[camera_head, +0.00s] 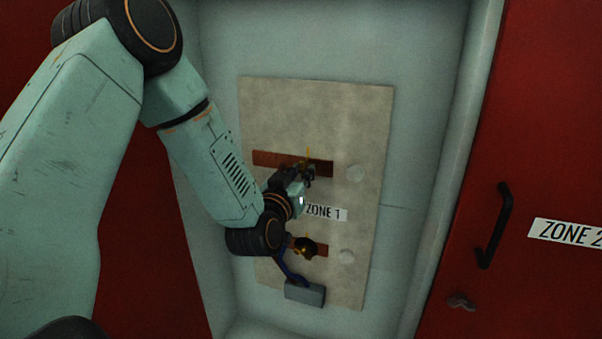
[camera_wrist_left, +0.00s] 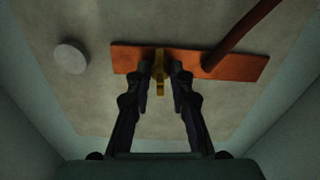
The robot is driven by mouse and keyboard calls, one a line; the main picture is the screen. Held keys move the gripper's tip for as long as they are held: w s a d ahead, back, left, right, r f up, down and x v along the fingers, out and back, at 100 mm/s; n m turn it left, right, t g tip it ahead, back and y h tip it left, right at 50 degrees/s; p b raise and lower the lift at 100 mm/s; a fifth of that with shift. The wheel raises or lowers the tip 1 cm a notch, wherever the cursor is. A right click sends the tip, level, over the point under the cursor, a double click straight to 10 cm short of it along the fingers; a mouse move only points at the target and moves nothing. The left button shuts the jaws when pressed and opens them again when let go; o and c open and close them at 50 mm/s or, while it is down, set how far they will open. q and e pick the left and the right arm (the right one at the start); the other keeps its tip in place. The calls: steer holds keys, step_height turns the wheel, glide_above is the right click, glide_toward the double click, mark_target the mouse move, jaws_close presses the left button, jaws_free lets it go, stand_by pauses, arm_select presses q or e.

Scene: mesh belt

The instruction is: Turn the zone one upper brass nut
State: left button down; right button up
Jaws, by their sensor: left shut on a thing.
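The zone one upper brass nut (camera_wrist_left: 159,66) sits on the copper bar (camera_wrist_left: 238,68), seen in the left wrist view between my fingers. My left gripper (camera_wrist_left: 159,77) is shut on the nut, one finger on each side. In the head view my left gripper (camera_head: 307,172) reaches the upper copper bar (camera_head: 268,158), and only a small yellow bit of the nut shows past it. The lower brass nut (camera_head: 306,247) is on the lower copper bar (camera_head: 321,251), below my wrist. My right gripper is in neither view.
The grey panel (camera_head: 290,110) sits in a recessed pale cabinet, with round pale discs (camera_head: 355,173) and a ZONE 1 label (camera_head: 327,212). A grey block (camera_head: 305,293) with a blue cable is below. A red ZONE 2 door with a black handle (camera_head: 494,225) stands right. A dark rod (camera_wrist_left: 240,35) meets the upper bar.

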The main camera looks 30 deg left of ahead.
arm_select(q)
steer(key=shift+s+d+f, duration=0.1)
steer(key=shift+s+f, duration=0.05)
steer(key=shift+f, duration=0.25)
steer(key=c, duration=1.5)
jaws_free()
steer(key=shift+c, duration=0.2)
steer(key=shift+o, duration=0.3)
steer(key=shift+r, duration=0.2)
steer(key=v, duration=0.7)
steer(key=shift+s, duration=0.2)
steer(key=shift+r, duration=0.1)
